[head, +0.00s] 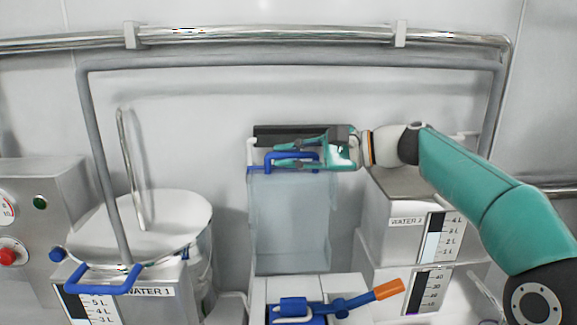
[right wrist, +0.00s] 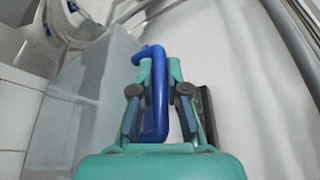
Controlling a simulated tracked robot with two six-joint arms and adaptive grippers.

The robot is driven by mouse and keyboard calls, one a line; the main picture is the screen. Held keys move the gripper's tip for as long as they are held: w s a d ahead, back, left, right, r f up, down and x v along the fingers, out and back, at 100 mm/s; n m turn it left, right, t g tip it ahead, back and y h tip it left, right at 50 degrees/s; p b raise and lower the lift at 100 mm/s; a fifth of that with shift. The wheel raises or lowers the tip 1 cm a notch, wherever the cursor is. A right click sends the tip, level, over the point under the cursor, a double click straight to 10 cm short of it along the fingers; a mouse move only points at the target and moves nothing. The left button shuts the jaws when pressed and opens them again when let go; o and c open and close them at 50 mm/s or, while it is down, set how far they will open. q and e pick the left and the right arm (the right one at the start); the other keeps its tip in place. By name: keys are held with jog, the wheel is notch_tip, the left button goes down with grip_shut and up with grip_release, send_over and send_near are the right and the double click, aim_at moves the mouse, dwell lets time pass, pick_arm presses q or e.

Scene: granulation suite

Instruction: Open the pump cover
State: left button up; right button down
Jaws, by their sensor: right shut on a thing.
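The pump cover (head: 290,225) is a translucent, pale box-like panel at the middle of the head view. It stands raised above and behind the blue pump (head: 318,308), which lies exposed with an orange-tipped lever. The cover's blue handle (head: 267,161) is at its upper edge. My right gripper (head: 277,153) reaches in from the right and is shut on this handle. In the right wrist view the handle (right wrist: 160,100) runs between the two fingers (right wrist: 159,68), with the cover (right wrist: 85,110) to the left. My left gripper is not in view.
A dark block (head: 280,130) sits behind the handle. The WATER 2 unit (head: 405,215) stands close at the right, under my right arm. The WATER 1 unit (head: 165,300) and a round lidded vessel (head: 145,220) stand left. A grey pipe frame (head: 290,62) spans the wall.

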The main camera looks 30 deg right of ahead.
jog(key=shift+f, duration=0.15)
jog(key=c, duration=1.4)
grip_release()
jog(key=shift+c, duration=0.2)
jog(key=v, duration=1.2)
